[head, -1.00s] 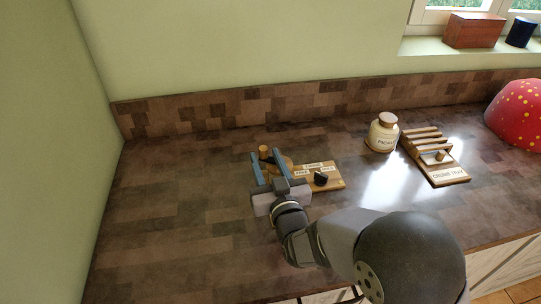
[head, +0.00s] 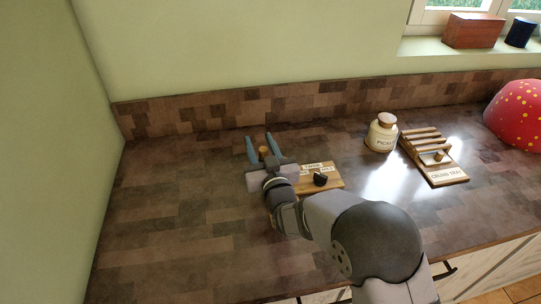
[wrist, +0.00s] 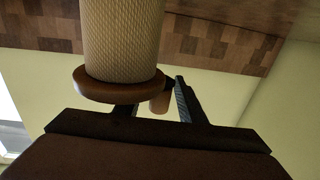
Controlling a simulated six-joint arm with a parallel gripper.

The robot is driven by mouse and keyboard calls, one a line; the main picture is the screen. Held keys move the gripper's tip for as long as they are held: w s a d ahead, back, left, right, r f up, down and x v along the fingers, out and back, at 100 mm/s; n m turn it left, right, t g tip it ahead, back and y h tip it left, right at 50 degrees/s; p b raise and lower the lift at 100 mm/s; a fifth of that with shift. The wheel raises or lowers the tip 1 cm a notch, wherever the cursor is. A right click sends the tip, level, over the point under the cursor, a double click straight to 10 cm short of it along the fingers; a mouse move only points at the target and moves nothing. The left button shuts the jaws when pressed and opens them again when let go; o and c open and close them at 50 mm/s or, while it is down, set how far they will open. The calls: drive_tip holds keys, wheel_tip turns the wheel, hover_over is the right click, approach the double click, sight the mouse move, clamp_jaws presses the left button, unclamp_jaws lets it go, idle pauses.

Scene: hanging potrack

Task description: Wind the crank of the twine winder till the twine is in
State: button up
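The twine winder has a wooden base (head: 334,185) on the counter with small white labels and a black knob (head: 320,179). Its tan crank handle (head: 264,153) stands up at the left end. My gripper (head: 262,147) is open, its two blue-grey fingers on either side of the handle. In the wrist view, the handle (wrist: 160,103) shows as a short peg between the fingers, with no clear contact. A twine-wound spool (wrist: 124,38) with a round wooden flange (wrist: 118,88) fills the upper middle there. In the head view my gripper hides most of the spool and crank.
A jar with a cork-coloured lid (head: 382,134) and a wooden crumb tray (head: 447,174) stand to the right. A red spotted dome (head: 515,115) is at the far right. The counter left of the winder is clear up to the wall.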

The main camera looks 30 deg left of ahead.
clamp_jaws()
drive_tip(key=shift+w, duration=0.1)
drive_tip(key=shift+w+d+m+t+h+b, duration=0.1)
drive_tip(key=shift+w+m+t+h+b, duration=0.35)
drive_tip(key=shift+m+t+h, duration=0.5)
drive_tip(key=shift+w+d+m+t+h, duration=0.2)
drive_tip(key=shift+w+m+t+h, duration=0.25)
drive_tip(key=shift+m+t+h, duration=0.45)
